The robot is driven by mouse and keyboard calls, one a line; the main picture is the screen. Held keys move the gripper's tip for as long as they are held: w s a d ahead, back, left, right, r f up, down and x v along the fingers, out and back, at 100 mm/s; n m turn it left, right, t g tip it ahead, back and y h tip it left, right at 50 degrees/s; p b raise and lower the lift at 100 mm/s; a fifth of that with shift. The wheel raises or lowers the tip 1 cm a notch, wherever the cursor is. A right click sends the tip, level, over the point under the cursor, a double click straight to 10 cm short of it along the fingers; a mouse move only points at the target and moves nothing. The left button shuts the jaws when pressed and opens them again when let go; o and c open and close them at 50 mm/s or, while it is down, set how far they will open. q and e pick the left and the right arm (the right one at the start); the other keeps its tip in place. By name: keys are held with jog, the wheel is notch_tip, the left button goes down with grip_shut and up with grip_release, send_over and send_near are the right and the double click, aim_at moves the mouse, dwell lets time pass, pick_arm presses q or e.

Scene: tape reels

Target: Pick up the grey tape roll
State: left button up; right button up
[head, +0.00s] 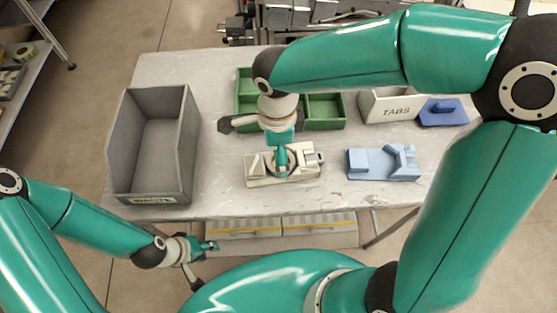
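I cannot clearly make out a grey tape roll. A curved dark edge, perhaps part of a roll, shows at the middle of the beige dispenser-like block (256,168) on the table. My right gripper (282,168) points down at this block and hides its middle. I cannot tell whether its fingers are open or shut, or whether they touch anything. My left gripper (208,247) is low in front of the table's front edge, away from the block. Nothing shows in it, and its finger opening is unclear.
A grey bin (122,150) stands at the table's left. A green divided tray (325,126) lies behind the beige block. A light blue block (383,175), a TABS box (396,111) and a dark blue piece (444,118) are on the right.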

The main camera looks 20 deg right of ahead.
aim_at(270, 168)
notch_tip(270, 168, down, 3)
jog(key=shift+s+f, duration=0.15)
jog(key=shift+f, duration=0.05)
jog(key=c, duration=1.2)
